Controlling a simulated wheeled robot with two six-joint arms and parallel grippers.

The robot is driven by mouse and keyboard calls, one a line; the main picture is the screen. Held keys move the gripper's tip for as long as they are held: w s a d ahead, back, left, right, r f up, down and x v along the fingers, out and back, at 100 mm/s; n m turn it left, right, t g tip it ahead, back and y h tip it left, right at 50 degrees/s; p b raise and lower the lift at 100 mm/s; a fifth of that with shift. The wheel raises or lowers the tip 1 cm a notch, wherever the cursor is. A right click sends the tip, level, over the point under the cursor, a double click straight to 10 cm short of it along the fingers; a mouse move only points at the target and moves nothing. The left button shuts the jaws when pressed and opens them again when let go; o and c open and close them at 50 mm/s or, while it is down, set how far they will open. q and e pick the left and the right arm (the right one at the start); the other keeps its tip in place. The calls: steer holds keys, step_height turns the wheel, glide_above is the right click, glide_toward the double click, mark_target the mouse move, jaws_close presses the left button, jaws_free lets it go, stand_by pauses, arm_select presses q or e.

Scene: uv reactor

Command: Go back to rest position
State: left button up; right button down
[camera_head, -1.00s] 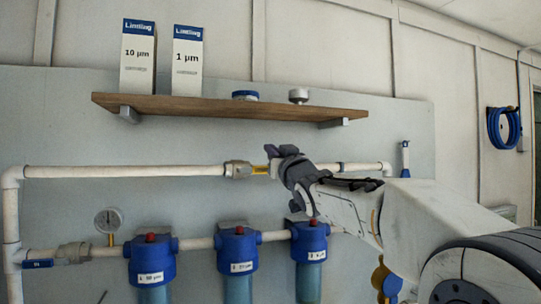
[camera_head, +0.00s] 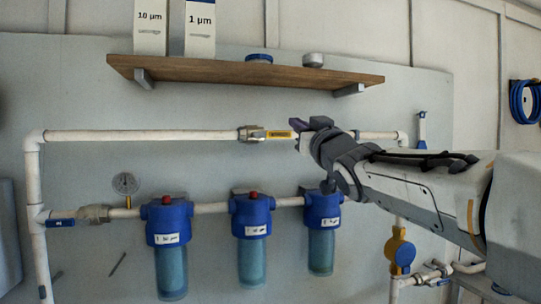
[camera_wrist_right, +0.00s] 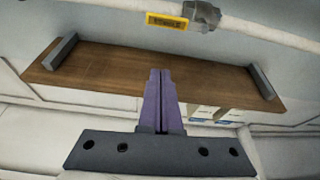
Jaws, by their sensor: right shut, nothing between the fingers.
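My right gripper (camera_head: 302,124) reaches in from the right in the head view, in front of the upper white pipe. In the right wrist view its two purple fingers (camera_wrist_right: 161,78) are shut together with nothing between them. The fingertips appear close to the yellow handle (camera_head: 279,134) of the upper pipe valve in the head view. In the wrist view that yellow handle (camera_wrist_right: 167,22) shows beyond the fingertips, with a gap in the picture. Whether they touch cannot be told for sure. My left gripper is not in view.
A wooden shelf (camera_head: 215,73) with boxes and caps hangs above the pipe. Blue filter housings (camera_head: 167,222) hang below, beside a gauge (camera_head: 125,184) and a blue-handled valve (camera_head: 62,222). A blue and yellow device (camera_head: 400,250) is at lower right. A blue hose (camera_head: 524,101) hangs far right.

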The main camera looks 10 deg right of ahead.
steer(key=s+a+f+g, duration=0.3)
steer(key=a+f+g, duration=0.1)
steer(key=f, duration=0.7)
steer(key=s+a+f+g, duration=0.3)
steer(key=s+f+g, duration=0.1)
steer(key=f, duration=0.6)
steer(key=s+a+f+g, duration=0.3)
steer(key=a+f+g, duration=0.1)
steer(key=f, duration=0.7)
steer(key=s+d+f+n+g+h, duration=0.1)
steer(key=s+f+g, duration=0.3)
steer(key=s+f, duration=0.4)
steer(key=s+d+f+n+g+h, duration=0.1)
steer(key=s+f+g, duration=0.4)
steer(key=s, duration=1.2)
step_height(320, 180, down, 4)
steer(key=shift+s+f+n+h, duration=0.15)
steer(key=shift+n+h, duration=0.45)
steer(key=shift+n, duration=0.5)
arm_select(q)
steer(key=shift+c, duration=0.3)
